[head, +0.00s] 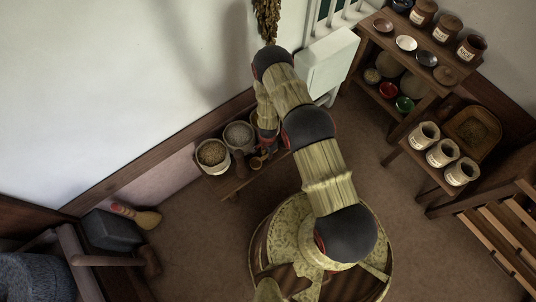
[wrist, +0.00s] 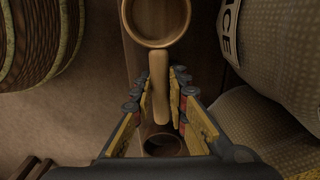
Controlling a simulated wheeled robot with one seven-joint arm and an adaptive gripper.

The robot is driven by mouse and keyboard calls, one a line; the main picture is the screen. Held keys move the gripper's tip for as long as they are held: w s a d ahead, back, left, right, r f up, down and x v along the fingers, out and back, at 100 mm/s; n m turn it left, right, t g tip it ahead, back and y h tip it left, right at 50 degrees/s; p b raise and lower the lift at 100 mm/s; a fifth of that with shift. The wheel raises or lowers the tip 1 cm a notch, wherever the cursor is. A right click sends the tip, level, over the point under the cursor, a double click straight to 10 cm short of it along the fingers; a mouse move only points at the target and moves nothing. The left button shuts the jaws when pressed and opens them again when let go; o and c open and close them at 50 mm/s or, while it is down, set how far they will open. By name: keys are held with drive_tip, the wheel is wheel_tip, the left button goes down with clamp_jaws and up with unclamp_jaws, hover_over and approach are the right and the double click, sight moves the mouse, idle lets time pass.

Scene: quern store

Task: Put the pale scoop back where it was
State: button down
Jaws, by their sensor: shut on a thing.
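The pale scoop shows in the wrist view, with its round bowl (wrist: 157,42) at the top and its straight tan handle (wrist: 160,88) pointing down toward me. My gripper (wrist: 164,84) is shut on the handle, one finger on each side. In the head view my gripper (head: 267,143) is low over the bench by the wall. A small round brown thing near it (head: 256,163) may be the scoop's bowl. A brown round vessel (wrist: 163,144) shows below the handle in the wrist view. I cannot tell whether the scoop touches the bench.
A low wooden bench (head: 232,185) holds an open container of grain (head: 212,154) and a grey-filled one (head: 238,136). A labelled sack (wrist: 262,50) stands close right of my gripper. Shelves (head: 391,49) with jars and bowls stand at right. Open floor (head: 200,235) lies in front.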

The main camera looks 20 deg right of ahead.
drive_tip(key=c, duration=1.7)
unclamp_jaws()
drive_tip(key=shift+c, duration=0.2)
drive_tip(key=shift+r, duration=0.1)
